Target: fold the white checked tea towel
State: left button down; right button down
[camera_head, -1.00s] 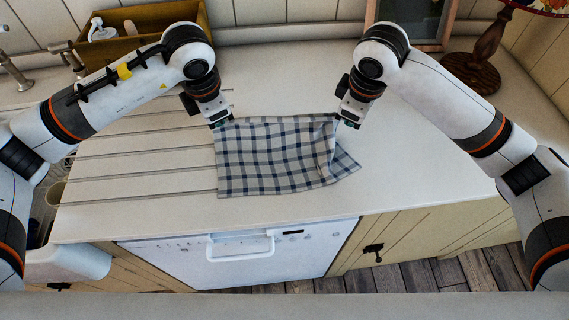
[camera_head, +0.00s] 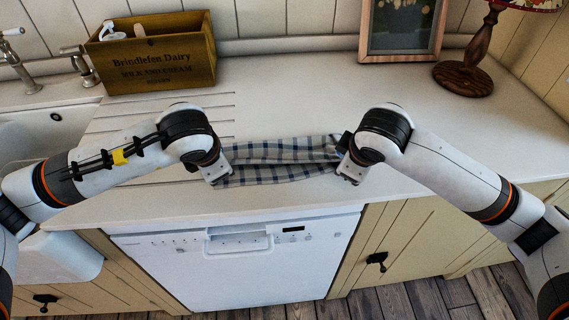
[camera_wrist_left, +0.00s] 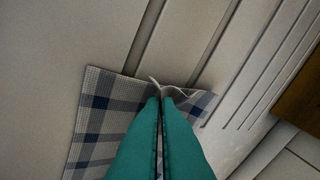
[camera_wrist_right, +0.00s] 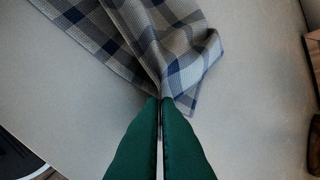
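The blue-and-white checked tea towel (camera_head: 278,151) lies on the worktop between my two grippers, its near part doubled over in a long crease. My left gripper (camera_head: 217,182) is at the towel's left end, near the worktop's front edge. In the left wrist view its green fingers (camera_wrist_left: 160,101) are shut on a small bunched piece of the towel (camera_wrist_left: 98,120). My right gripper (camera_head: 347,178) is at the right end. In the right wrist view its fingers (camera_wrist_right: 163,101) are shut on a gathered fold of the towel (camera_wrist_right: 165,45). The grippers hide both towel ends in the head view.
A wooden dairy crate (camera_head: 160,65) stands at the back left beside the sink (camera_head: 45,130). A picture frame (camera_head: 402,30) and a lamp (camera_head: 465,70) stand at the back right. The worktop (camera_head: 300,90) behind the towel is clear. A dishwasher (camera_head: 235,265) is below the front edge.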

pick_arm(q)
jog(key=c, duration=2)
grip_release()
jog(key=shift+a, duration=0.1)
jog(key=shift+c, duration=0.2)
pick_arm(e)
jog(key=c, duration=2)
grip_release()
jog(key=shift+s+d+r, duration=0.1)
jog(key=shift+c, duration=0.2)
pick_arm(q)
jog(key=o, duration=0.7)
pick_arm(e)
jog(key=o, duration=0.7)
pick_arm(q)
jog(key=shift+s, duration=0.1)
